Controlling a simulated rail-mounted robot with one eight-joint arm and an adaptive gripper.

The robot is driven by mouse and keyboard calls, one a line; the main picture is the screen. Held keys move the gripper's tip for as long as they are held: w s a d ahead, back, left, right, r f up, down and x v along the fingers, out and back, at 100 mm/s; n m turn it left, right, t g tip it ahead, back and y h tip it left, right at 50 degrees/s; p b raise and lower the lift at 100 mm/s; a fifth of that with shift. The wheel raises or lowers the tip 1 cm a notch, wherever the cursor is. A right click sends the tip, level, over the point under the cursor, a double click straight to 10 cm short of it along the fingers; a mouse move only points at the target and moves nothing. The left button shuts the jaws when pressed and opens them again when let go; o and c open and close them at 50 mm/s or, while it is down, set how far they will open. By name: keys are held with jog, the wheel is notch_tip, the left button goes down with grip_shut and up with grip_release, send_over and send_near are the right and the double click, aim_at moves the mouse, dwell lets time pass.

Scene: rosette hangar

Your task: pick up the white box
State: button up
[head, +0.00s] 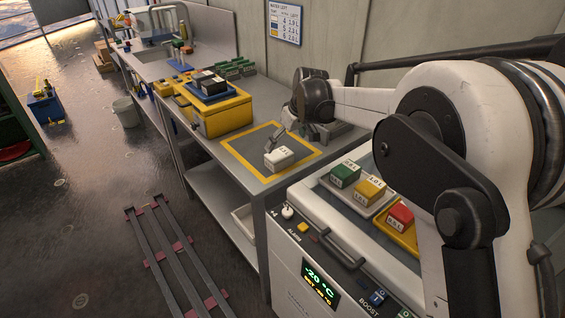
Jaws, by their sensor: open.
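The white box (282,158) is small, with dark marks on its top. It sits upright on the workbench, inside a dark square with a yellow border (238,160). My gripper (278,137) is just behind and above the white box, reaching in from the right. It is open. A grey finger shows close to the box's back edge, and I cannot tell whether it touches. The rest of the gripper is partly hidden by my dark wrist.
A yellow case (222,118) with dark boxes on top stands left on the bench. At the front right, a white freezer unit (312,262) carries green (345,173), yellow (369,190) and red (399,215) boxes. The wall is close behind the bench.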

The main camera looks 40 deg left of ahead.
aim_at(281, 155)
jog(key=x, duration=1)
jog(key=shift+w+a+f, duration=0.15)
jog(key=shift+a+f, duration=0.05)
jog(key=shift+f, duration=0.15)
jog(key=c, duration=1.3)
